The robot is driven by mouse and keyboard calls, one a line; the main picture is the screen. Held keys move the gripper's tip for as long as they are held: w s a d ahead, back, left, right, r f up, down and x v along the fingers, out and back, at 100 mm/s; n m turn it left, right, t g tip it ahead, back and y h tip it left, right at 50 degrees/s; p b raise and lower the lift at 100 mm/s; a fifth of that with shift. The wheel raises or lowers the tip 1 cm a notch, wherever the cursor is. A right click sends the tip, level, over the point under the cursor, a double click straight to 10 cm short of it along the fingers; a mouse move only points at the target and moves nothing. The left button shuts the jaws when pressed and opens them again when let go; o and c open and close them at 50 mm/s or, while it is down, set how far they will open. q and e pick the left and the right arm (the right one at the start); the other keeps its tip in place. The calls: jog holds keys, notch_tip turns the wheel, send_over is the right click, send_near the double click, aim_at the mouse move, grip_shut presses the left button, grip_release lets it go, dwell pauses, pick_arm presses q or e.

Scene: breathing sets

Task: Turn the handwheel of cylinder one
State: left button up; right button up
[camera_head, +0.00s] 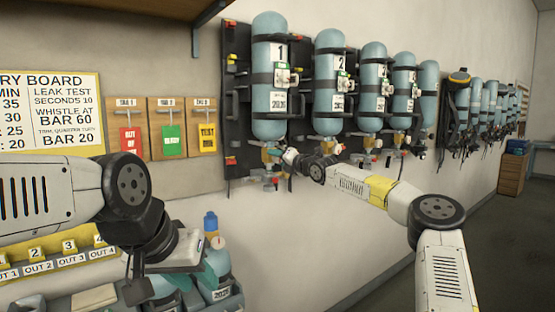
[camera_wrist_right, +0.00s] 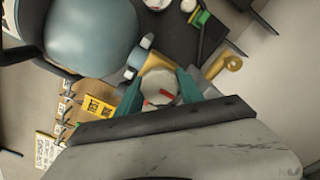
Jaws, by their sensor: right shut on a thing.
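Cylinder one (camera_head: 269,70) is a blue-grey bottle with a "1" label, strapped upright to a black wall board. It also shows large in the right wrist view (camera_wrist_right: 90,35). Its handwheel (camera_wrist_right: 158,88) is pale and round with a red mark, at the valve below the bottle. My right gripper (camera_wrist_right: 160,92) has its two teal fingers on either side of the handwheel and is shut on it. In the head view the right gripper (camera_head: 287,157) is small at the valve. My left gripper (camera_head: 193,276) is low at the left, fingers apart, away from cylinder one.
More numbered cylinders (camera_head: 328,80) hang to the right of cylinder one. Tags (camera_head: 166,125) and a yellow-framed board (camera_head: 50,110) are on the wall at left. Other cylinders (camera_head: 217,270) stand in a rack below the left gripper. The floor at right is open.

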jog(key=shift+d+f, duration=0.1)
dwell(0.3)
jog(key=o, duration=1.4)
jog(key=shift+s+d+r, duration=0.15)
jog(key=shift+s+r, duration=0.05)
jog(key=shift+s, duration=0.15)
jog(key=v, duration=0.7)
jog(key=shift+f, duration=0.15)
